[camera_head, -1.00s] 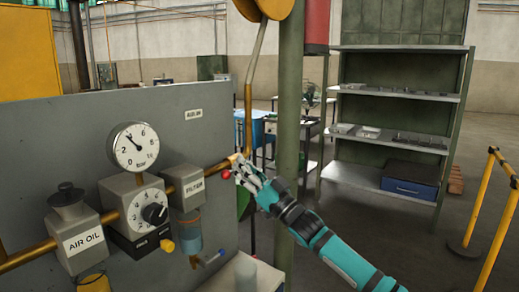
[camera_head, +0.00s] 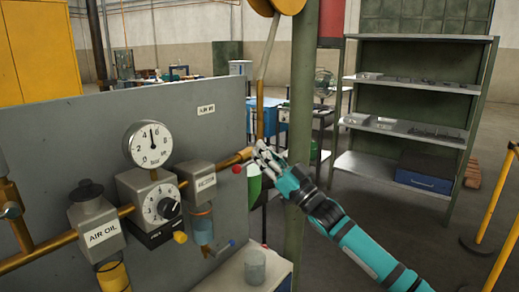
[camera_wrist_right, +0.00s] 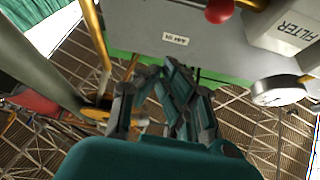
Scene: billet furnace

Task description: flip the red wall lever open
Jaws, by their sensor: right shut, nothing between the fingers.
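The red ball knob of the wall lever (camera_head: 237,170) shows in the head view just below the right end of the brass pipe, beside the grey panel's edge. In the right wrist view the red knob (camera_wrist_right: 219,11) is at the top edge, beyond the fingers. The rest of the lever is hard to make out. My right gripper (camera_head: 260,152) is shut and empty, up and to the right of the knob, near the pipe end. In the wrist view its fingers (camera_wrist_right: 163,80) appear apart from the knob. My left gripper is not in view.
The grey panel (camera_head: 60,140) carries a pressure gauge (camera_head: 148,144), a regulator with a dial (camera_head: 152,205), an air oil unit (camera_head: 97,228) and a filter unit (camera_head: 195,184). A green post (camera_head: 302,100) stands close behind my right gripper. Shelves (camera_head: 412,85) are farther back.

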